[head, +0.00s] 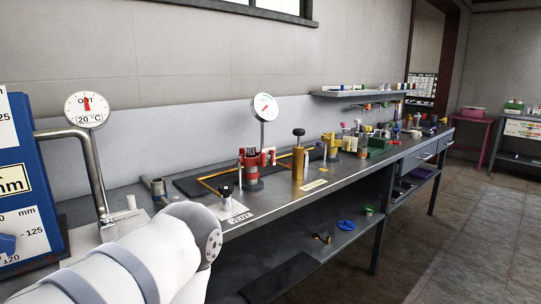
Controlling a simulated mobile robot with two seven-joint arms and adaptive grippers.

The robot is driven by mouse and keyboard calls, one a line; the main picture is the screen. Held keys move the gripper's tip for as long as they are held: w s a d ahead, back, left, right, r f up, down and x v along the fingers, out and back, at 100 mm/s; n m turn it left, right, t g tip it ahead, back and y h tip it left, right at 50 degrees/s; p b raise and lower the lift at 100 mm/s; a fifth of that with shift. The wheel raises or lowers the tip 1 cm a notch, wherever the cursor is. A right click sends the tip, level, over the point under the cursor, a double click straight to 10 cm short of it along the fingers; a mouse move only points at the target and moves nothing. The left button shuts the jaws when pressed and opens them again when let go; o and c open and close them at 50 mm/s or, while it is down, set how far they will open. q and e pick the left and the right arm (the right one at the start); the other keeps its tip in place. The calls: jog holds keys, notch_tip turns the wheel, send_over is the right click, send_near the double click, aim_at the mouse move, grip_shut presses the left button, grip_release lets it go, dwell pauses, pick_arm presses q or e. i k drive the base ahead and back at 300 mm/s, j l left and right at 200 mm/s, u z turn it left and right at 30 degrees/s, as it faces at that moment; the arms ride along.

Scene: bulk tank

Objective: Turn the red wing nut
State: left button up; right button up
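A red fitting (250,157) with upright red parts sits on a dark round base on the long grey bench, below a round white dial gauge (265,107). The red wing nut seems to be part of this fitting, but it is too small to make out its wings. A white arm link of mine fills the lower left, in front of the bench's near end. Neither of my grippers shows in the head view.
The bench (290,204) runs away to the right, with a brass cylinder (298,165) beside the red fitting and many small items farther along. A blue panel (25,185) and a temperature dial (87,109) stand at left. The floor at right is clear.

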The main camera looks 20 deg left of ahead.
aim_at(270, 157)
jog(key=i+l+u, duration=0.35)
jog(key=l, duration=0.3)
jog(key=i+l+u, duration=0.35)
jog(key=l, duration=0.4)
jog(key=i, duration=0.05)
